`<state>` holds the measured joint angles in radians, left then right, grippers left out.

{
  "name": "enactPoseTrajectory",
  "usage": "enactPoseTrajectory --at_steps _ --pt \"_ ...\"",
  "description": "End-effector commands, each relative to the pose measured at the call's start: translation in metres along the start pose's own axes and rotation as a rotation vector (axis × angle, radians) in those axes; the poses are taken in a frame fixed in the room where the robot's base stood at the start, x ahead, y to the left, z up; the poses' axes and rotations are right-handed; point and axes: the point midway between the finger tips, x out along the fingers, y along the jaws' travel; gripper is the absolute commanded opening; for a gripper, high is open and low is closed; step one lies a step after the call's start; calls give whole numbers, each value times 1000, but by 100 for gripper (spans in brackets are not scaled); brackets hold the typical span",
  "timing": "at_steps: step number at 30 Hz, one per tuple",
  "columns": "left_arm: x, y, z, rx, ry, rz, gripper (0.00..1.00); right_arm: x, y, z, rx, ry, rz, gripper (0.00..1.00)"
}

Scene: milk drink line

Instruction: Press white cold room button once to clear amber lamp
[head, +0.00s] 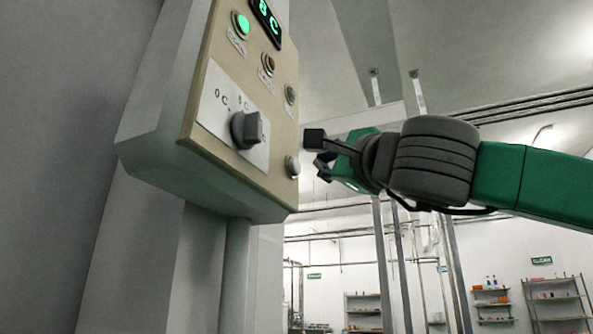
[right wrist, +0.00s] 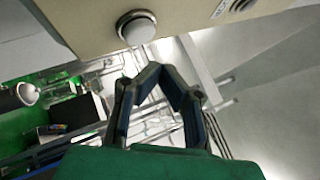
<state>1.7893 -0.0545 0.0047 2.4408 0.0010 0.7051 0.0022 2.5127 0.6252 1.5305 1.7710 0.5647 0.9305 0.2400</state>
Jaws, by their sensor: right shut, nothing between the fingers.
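The beige control panel (head: 215,75) is mounted on a grey box at left in the head view. The white button (head: 292,165) sits at its lower right edge; it also shows in the right wrist view (right wrist: 138,28) in a dark ring. The green lamp (head: 240,24) is lit. A brownish lamp (head: 268,64), which may be the amber one, looks unlit. My right gripper (head: 316,142) is shut and empty, to the right of the panel near the button. In the right wrist view its fingertips (right wrist: 160,70) are just below the button, apparently apart from it. My left gripper is out of view.
A grey rotary knob (head: 246,129) juts from the panel left of the button. Another small round fitting (head: 290,94) is above the button. A display (head: 267,18) reads 8 C. Shelves (head: 492,300) stand far back; the space right of the panel is open.

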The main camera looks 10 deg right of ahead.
Motion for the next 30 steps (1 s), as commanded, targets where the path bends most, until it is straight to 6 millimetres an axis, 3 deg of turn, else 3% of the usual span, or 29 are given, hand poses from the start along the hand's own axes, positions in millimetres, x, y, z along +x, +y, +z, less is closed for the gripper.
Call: enactPoseTrajectory --at_steps 10,30 --pt "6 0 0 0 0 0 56 -21 -15 -16 1 0 0 0" --pt "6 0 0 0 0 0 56 -22 -16 -16 1 -1 0 0"
